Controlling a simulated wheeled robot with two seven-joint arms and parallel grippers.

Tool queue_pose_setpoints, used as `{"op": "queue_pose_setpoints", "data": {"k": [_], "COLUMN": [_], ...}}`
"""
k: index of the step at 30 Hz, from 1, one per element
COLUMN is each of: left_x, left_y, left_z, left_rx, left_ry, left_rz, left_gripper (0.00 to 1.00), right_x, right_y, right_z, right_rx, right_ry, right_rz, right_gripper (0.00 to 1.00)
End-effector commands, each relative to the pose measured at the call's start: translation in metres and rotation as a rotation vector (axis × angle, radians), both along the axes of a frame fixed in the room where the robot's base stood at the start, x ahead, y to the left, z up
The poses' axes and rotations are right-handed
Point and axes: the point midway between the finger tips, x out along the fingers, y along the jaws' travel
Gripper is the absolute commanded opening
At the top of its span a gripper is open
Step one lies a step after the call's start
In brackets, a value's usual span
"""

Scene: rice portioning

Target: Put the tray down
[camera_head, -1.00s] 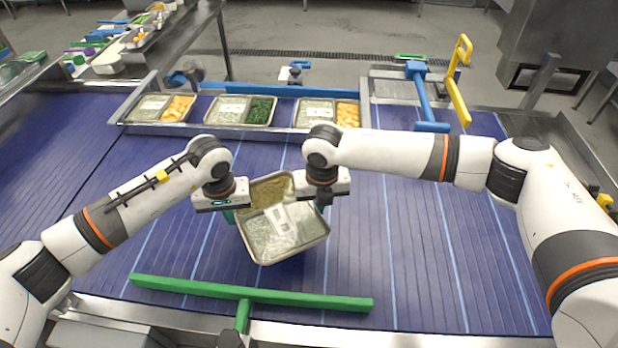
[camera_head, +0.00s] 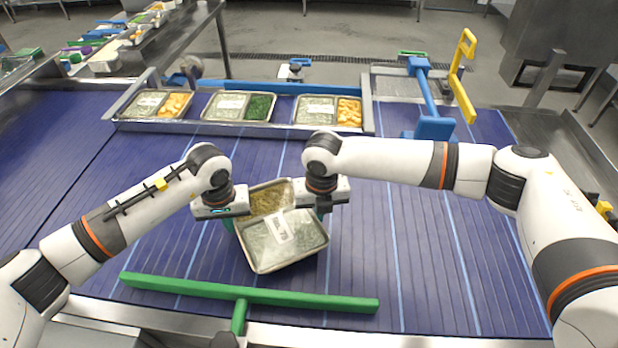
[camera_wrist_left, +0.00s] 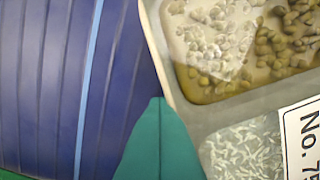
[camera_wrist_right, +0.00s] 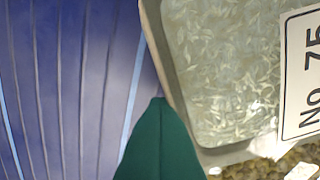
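The tray (camera_head: 318,246) is metallic-rimmed, with a rice compartment and a brown-food compartment, and a white label on its film. It lies askew at or just above the blue belt; I cannot tell whether it touches. My left gripper (camera_head: 229,220) is at its left edge, its green fingers shut on the rim. In the left wrist view the fingers (camera_wrist_left: 160,125) meet the rim beside both compartments. My right gripper (camera_head: 321,211) is shut on the opposite edge; in the right wrist view its fingers (camera_wrist_right: 160,125) overlap the rim beside the rice. The lower grip is hidden.
A green bar (camera_head: 250,296) crosses the belt in front of the tray. Several filled trays stand in a metal rack (camera_head: 240,131) at the back. A blue post (camera_head: 425,95) and a yellow handle (camera_head: 460,90) stand at the back right.

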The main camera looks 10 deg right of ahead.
Motion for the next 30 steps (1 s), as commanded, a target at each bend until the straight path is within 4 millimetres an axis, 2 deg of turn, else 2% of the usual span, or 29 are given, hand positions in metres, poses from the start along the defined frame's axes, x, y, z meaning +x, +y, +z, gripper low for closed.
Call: {"op": "queue_pose_setpoints", "data": {"k": [1,4,8,14,17,18,26,30], "left_x": [-0.002,-0.002,-0.001,-0.001,-0.001,-0.001,0.000,0.000], "left_y": [-0.005,0.003,0.012,0.014,0.015,0.015,0.015,0.015], "left_z": [0.002,0.002,0.002,0.001,0.001,0.001,0.002,0.014], "left_rx": [-0.015,-0.012,-0.008,-0.004,-0.002,-0.002,0.000,-0.002], "left_ry": [-0.001,-0.001,-0.001,-0.001,-0.001,-0.001,-0.002,-0.005], "left_rz": [-0.012,-0.009,-0.007,-0.004,-0.003,-0.002,-0.001,-0.001], "left_gripper": [0.00,0.01,0.21,0.21,0.21,0.21,0.21,0.21], "right_x": [-0.001,-0.001,-0.001,0.000,0.000,0.000,0.000,0.000], "right_y": [0.005,-0.003,-0.012,-0.014,-0.014,-0.014,-0.015,-0.015], "right_z": [0.003,0.003,0.002,0.002,0.002,0.001,0.001,0.001], "right_rx": [0.015,0.014,0.010,0.006,0.005,0.004,0.003,0.002], "right_ry": [-0.004,-0.003,-0.003,-0.002,-0.002,-0.002,-0.001,-0.001], "right_rz": [0.008,0.006,0.005,0.003,0.002,0.002,0.001,0.000], "right_gripper": [0.00,0.00,0.00,0.02,0.18,0.21,0.21,0.21]}}
